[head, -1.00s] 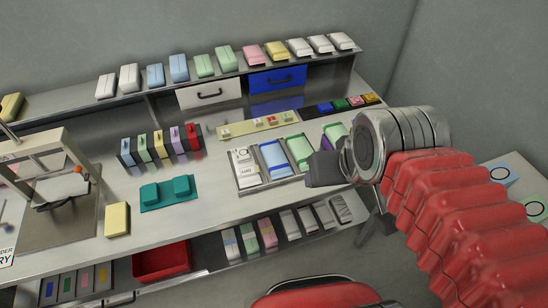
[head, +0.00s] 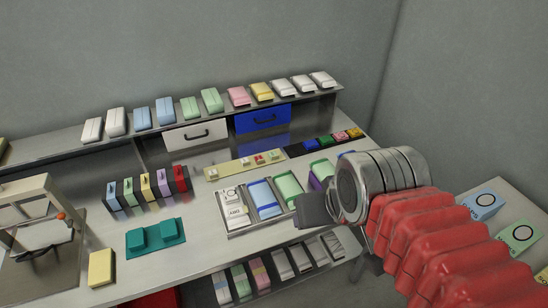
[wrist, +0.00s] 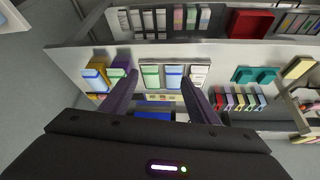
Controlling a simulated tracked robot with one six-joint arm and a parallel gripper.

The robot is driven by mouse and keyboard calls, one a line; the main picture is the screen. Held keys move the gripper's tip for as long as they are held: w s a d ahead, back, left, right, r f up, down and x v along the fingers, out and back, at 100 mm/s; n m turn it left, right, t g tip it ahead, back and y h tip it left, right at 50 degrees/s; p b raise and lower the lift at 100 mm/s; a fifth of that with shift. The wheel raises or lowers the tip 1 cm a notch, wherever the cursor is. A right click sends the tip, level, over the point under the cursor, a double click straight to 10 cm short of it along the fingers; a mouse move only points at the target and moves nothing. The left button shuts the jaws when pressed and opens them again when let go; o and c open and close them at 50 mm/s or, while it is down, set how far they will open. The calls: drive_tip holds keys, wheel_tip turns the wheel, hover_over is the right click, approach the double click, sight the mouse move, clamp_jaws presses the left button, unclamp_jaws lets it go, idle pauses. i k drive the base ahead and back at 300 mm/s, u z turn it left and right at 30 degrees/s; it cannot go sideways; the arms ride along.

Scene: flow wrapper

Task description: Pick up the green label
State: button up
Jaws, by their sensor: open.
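My gripper (head: 315,210) is open and empty, in the air at the right end of the bench. In the wrist view its two fingers (wrist: 161,75) are spread, with tray packs seen beyond them. I cannot tell for sure which green thing is the label. A pale green card with a black ring (head: 522,236) lies on the right side table, well right of my gripper. A small green block (head: 325,141) sits in a coloured row at the back right of the bench. A green-and-white pack (head: 289,187) lies in the tray left of my gripper; it also shows in the wrist view (wrist: 150,76).
A blue ringed card (head: 482,204) lies beside the green one. The tray (head: 240,233) holds white and blue packs too. A coloured rack (head: 147,188), teal blocks (head: 155,236) and a yellow block (head: 101,268) stand left. Packs line the upper shelf. Floor shows between bench and side table.

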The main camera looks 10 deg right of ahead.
sight(273, 156)
drive_tip(key=z, duration=1)
drive_tip(key=k, duration=0.8)
drive_tip(key=u, duration=0.7)
drive_tip(key=i, duration=1)
drive_tip(key=u, duration=0.05)
